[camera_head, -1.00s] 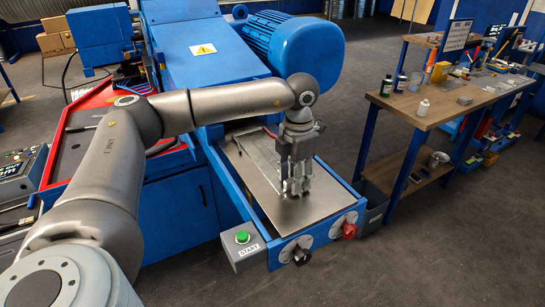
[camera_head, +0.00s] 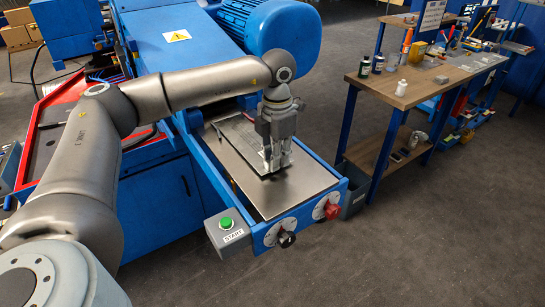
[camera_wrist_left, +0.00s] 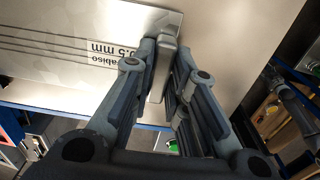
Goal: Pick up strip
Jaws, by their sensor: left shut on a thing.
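The strip (camera_head: 238,133) is a thin, light grey metal piece lying lengthwise over the bare metal bed (camera_head: 300,185) of the blue machine. In the left wrist view the strip (camera_wrist_left: 45,38) shows dark lines and a printed "0.5 mm" label. My left gripper (camera_head: 272,166) points down at the strip's near end. In the wrist view its fingers (camera_wrist_left: 163,80) are shut on a light grey upright part at the strip's end. Whether the strip touches the bed under the fingers is hidden. My right gripper is not in view.
A green start button (camera_head: 226,223) and two knobs, one black (camera_head: 286,238) and one red (camera_head: 331,211), are on the machine's front. A big blue motor (camera_head: 275,40) stands behind.

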